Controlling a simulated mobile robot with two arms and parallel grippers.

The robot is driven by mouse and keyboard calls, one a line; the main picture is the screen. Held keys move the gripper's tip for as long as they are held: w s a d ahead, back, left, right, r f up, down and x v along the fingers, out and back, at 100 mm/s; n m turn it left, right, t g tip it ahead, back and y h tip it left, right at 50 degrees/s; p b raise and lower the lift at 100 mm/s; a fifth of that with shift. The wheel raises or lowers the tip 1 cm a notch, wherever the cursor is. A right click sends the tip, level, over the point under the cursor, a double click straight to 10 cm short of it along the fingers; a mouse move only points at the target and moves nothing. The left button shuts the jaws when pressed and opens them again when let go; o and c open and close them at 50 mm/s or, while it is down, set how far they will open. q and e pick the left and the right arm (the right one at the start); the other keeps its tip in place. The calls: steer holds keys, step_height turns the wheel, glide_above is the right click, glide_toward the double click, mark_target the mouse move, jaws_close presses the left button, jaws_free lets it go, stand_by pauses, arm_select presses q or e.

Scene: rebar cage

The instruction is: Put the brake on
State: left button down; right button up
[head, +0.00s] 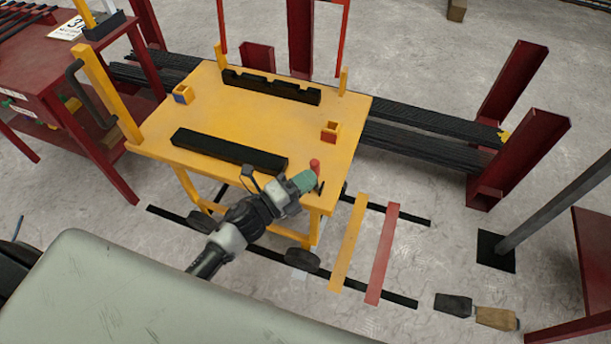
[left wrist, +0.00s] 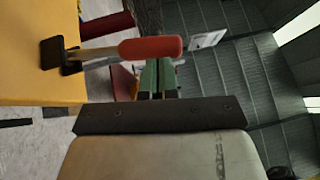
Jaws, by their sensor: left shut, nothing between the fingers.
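The yellow cart (head: 235,115) stands on the floor in the middle of the head view. A brake lever with a red handle (head: 315,165) sits at its near right corner. In the left wrist view the red handle (left wrist: 150,47) lies across the upper part, its bare shaft running left to a black bracket (left wrist: 58,53) by the yellow surface. My left gripper (head: 306,181) is shut and empty right beside the handle; its green fingers (left wrist: 158,77) appear just below the handle in the wrist view. I cannot tell if they touch it. My right gripper is not in view.
Black wheels (head: 302,259) show under the cart. Yellow (head: 348,241) and red (head: 382,254) stripes lie on the floor to its right. A red bench (head: 55,75) stands left of the cart. Red posts (head: 515,155) and dark bars (head: 430,125) stand behind right.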

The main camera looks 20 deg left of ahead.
arm_select(q)
steer(key=shift+w+r+n+g+y+p, duration=0.45)
steer(key=shift+w+p, duration=0.3)
steer(key=shift+p, duration=1.05)
steer(key=shift+w+r+n+g+y+p, duration=0.35)
steer(key=shift+w+g+p, duration=0.3)
steer(key=shift+p, duration=1.1)
steer(key=shift+w+r+n+g+y+p, duration=0.4)
steer(key=shift+w+p, duration=0.45)
steer(key=shift+p, duration=0.95)
steer(key=w, duration=0.1)
steer(key=w+f, duration=0.1)
steer(key=w, duration=0.1)
steer(key=shift+g, duration=0.3)
steer(key=shift+w+r, duration=0.1)
steer(key=shift+w, duration=0.05)
steer(key=shift+r, duration=0.1)
